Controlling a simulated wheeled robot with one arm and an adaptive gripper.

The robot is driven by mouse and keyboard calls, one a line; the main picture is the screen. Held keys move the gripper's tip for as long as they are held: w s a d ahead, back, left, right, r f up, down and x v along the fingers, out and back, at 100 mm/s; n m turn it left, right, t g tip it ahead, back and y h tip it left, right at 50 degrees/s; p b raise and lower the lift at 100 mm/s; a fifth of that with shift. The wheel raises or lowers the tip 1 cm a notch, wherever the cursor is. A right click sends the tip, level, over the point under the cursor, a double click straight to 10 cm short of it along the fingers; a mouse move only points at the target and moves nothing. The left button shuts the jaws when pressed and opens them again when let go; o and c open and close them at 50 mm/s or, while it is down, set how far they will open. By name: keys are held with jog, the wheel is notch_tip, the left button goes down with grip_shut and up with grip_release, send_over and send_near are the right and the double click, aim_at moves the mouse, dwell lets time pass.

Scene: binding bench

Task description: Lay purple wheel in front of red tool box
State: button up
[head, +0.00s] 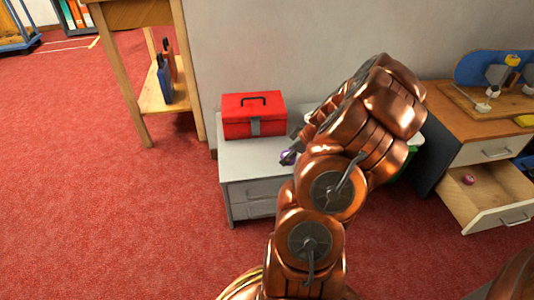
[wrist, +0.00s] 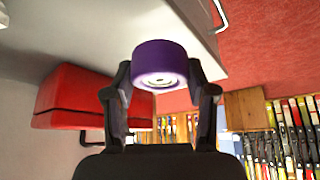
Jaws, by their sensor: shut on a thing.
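The purple wheel (wrist: 158,58) sits between the two dark fingers of my gripper (wrist: 158,78), which is shut on it. In the head view, a small part of the purple wheel (head: 288,157) shows beside my gripper (head: 295,143), above the right part of a grey cabinet top; my copper arm hides much of this area. The red tool box (head: 254,114), with a black handle and grey latch, stands on the left part of that cabinet. The red tool box (wrist: 80,97) also shows left of the wheel in the wrist view. I cannot tell whether the wheel touches the top.
The grey cabinet (head: 245,153) has a bare strip in front of the tool box. At right, a wooden-topped cabinet (head: 475,125) has an open drawer (head: 490,198) holding a small pink thing (head: 469,180). A wooden table (head: 143,85) stands at left. Red carpet is clear in front.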

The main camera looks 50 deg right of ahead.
jog(key=b, duration=0.2)
send_near(258, 159)
jog(key=shift+w+a+f, duration=0.2)
jog(key=shift+w+f, duration=0.25)
jog(key=shift+w, duration=0.1)
jog(key=shift+w+a+f, duration=0.2)
jog(key=shift+w+f, duration=0.3)
jog(key=shift+s+f+b+x, duration=0.1)
jog(key=shift+s+b+x, duration=0.1)
jog(key=shift+b+x, duration=0.55)
jog(key=shift+s+f+b+x, duration=0.15)
jog(key=shift+b+x, duration=0.3)
jog(key=shift+x, duration=0.5)
jog(key=shift+f, duration=0.15)
jog(key=o, duration=1.1)
jog(key=shift+o, duration=0.2)
